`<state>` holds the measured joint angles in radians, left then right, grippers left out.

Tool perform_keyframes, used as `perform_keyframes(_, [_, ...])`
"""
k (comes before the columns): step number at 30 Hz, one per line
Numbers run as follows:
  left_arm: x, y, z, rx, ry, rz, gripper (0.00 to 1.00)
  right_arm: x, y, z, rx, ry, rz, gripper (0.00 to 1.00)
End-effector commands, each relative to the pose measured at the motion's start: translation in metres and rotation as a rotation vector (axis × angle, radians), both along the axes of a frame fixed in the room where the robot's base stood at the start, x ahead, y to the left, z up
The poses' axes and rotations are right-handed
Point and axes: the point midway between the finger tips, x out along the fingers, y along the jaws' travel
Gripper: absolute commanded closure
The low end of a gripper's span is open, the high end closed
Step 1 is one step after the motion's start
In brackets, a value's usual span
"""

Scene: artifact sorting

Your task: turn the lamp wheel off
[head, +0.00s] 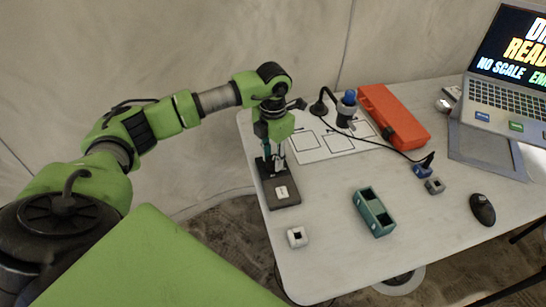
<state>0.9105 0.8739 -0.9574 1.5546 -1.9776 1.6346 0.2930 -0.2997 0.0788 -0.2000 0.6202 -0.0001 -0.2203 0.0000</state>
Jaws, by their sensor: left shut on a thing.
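My left gripper (272,163) points down at the back part of a dark box (285,201) near the table's left edge. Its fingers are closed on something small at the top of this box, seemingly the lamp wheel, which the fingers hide. A small white piece (282,192) shows on the front part of the box's top. I cannot tell how far the wheel is turned or whether a lamp is lit. My right gripper is not in view.
A white sheet with black outlines (310,154) lies behind the box, with a blue-topped device (346,108) on it. An orange case (394,117), teal tray (366,213), small white block (297,237), black mouse (482,209) and laptop (490,92) share the table.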

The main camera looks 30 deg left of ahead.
Motion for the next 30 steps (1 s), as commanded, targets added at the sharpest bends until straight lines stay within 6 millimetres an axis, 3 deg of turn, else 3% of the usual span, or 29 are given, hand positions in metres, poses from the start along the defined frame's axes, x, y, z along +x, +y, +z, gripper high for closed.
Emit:
perform_keyframes(18, [0.0003, 0.0005, 0.001, -0.001, -0.001, 0.558, 0.94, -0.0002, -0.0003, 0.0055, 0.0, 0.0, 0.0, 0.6])
perform_keyframes(30, [0.0003, 0.0011, 0.0005, 0.0, -0.001, 0.76, 0.94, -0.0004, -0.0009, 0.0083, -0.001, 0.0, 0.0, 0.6])
